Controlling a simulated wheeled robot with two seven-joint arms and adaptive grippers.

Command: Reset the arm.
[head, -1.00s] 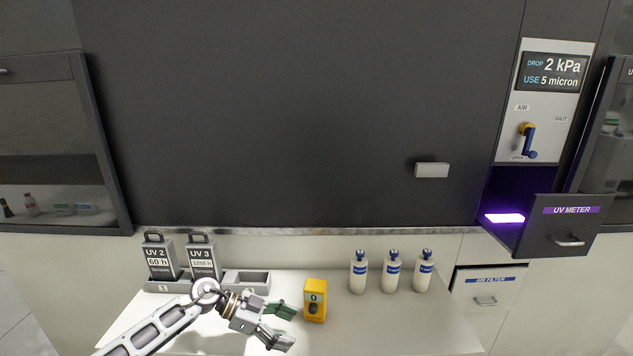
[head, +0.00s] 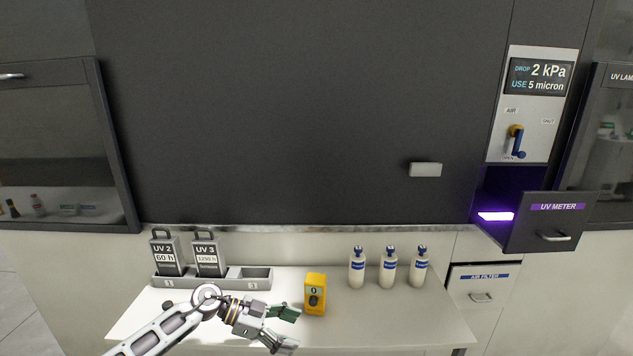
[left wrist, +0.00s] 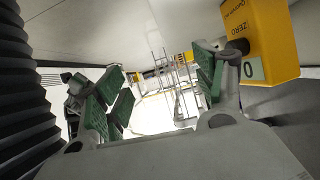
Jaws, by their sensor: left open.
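My left gripper (head: 286,328) is over the front left of the white table in the head view. Its two green-padded fingers are apart with nothing between them. In the left wrist view the open fingers (left wrist: 160,95) show with clear space between them. A yellow meter (head: 315,293) marked 0 stands on the table just right of the fingers, apart from them in the head view. The yellow meter (left wrist: 262,40) also shows at the upper right of the left wrist view. My right gripper does not show.
A grey rack (head: 234,284) holds the UV 2 (head: 166,256) and UV 3 (head: 208,257) units, with an empty right slot. Three white bottles (head: 388,270) stand right of the meter. The UV METER drawer (head: 552,224) is pulled out, with a purple glow (head: 495,216) inside.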

